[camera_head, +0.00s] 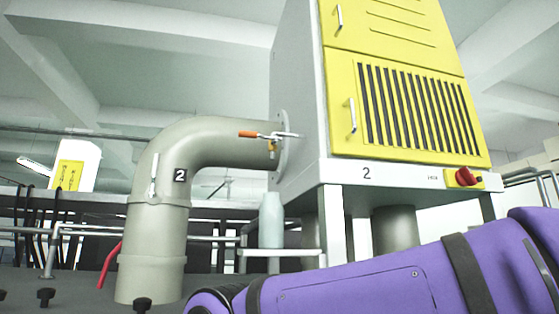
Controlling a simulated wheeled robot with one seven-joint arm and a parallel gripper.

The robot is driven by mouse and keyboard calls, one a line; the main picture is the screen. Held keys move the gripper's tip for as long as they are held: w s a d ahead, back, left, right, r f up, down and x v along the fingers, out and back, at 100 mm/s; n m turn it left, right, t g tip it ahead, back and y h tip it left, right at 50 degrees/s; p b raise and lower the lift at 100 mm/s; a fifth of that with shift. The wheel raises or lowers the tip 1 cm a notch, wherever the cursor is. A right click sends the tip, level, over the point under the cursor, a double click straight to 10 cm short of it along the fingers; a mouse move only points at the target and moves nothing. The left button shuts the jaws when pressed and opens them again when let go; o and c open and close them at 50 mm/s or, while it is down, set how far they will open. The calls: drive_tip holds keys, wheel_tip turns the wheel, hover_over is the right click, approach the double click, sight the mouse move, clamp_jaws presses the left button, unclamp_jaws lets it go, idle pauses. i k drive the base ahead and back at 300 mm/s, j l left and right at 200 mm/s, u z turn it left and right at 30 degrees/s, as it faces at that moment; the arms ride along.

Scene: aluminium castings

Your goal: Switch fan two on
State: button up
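The fan unit marked 2 (400,172) is a tall grey cabinet with yellow front panels, at the upper right. My purple arm crosses the lower right, below the switch. My gripper is not in view.
A grey bent duct (160,215) marked 2 joins the cabinet's left side. An orange-handled valve (262,135) is by the joint. A pale bottle-like cylinder (271,220) stands on a small stand. A smaller yellow-fronted unit (72,172) is far left. Space before the switch looks clear.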

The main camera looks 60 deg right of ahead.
sight(464, 176)
drive_tip(key=k+l+z, duration=0.2)
drive_tip(key=k, duration=0.25)
drive_tip(key=j+z, duration=0.1)
drive_tip(key=z, duration=2.2)
